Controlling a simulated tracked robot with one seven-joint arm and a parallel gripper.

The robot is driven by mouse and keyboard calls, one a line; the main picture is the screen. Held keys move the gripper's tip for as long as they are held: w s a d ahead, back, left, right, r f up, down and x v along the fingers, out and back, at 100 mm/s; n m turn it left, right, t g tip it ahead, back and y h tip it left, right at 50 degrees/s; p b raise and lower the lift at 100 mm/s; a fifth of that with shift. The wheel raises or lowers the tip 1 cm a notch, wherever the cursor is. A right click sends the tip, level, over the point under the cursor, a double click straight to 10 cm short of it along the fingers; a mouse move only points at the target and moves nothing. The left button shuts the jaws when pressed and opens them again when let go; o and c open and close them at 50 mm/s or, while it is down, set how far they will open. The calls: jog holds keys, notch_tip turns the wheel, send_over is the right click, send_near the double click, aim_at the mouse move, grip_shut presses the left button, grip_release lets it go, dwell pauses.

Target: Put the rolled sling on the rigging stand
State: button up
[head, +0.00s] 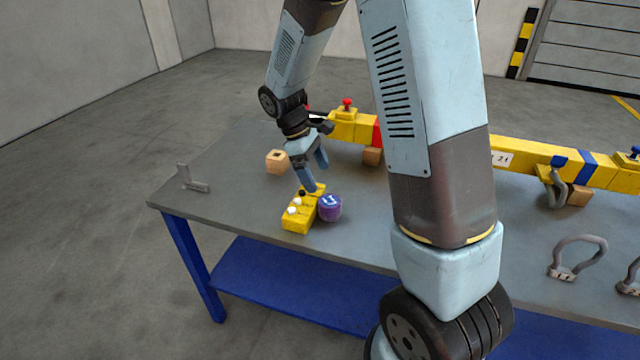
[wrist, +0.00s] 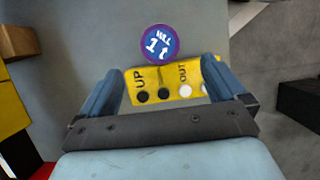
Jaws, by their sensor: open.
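The rolled sling is a small purple roll (head: 329,207) with a white "1 t WLL" mark, lying on the grey table (head: 235,160) against or close to the right side of a yellow control pendant (head: 299,222). In the wrist view the sling (wrist: 160,44) lies just beyond the fingertips, and the pendant (wrist: 171,76) shows between the fingers. My gripper (head: 316,176) is open and empty, pointing down over the pendant's far end; it also shows in the wrist view (wrist: 160,72). I cannot tell which thing is the rigging stand; the grey table has blue legs and a blue lower shelf.
A yellow beam (head: 530,163) rests on wooden blocks along the back. A wooden block (head: 277,161) and a grey L-shaped bracket (head: 191,180) stand at left. Grey shackles (head: 578,256) lie at right. My arm hides the middle.

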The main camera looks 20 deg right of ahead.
jog(key=s+d+r+m+t+y, duration=0.1)
jog(key=s+d+r+m+t, duration=0.2)
jog(key=r, duration=0.5)
jog(key=s+d+r+m+y, duration=0.1)
jog(key=s+r+m, duration=0.1)
jog(key=s+r, duration=0.4)
jog(key=s+d+r+m+t+y, duration=0.1)
jog(key=s+d+r+m+t, duration=0.1)
jog(key=s+r+m+t, duration=0.3)
jog(key=shift+s+d+r+m+y, duration=0.25)
jog(key=shift+s+r+m, duration=0.35)
jog(key=shift+s+r, duration=2.5)
jog(key=shift+s+a+f, duration=0.1)
jog(key=shift+s+f, duration=0.85)
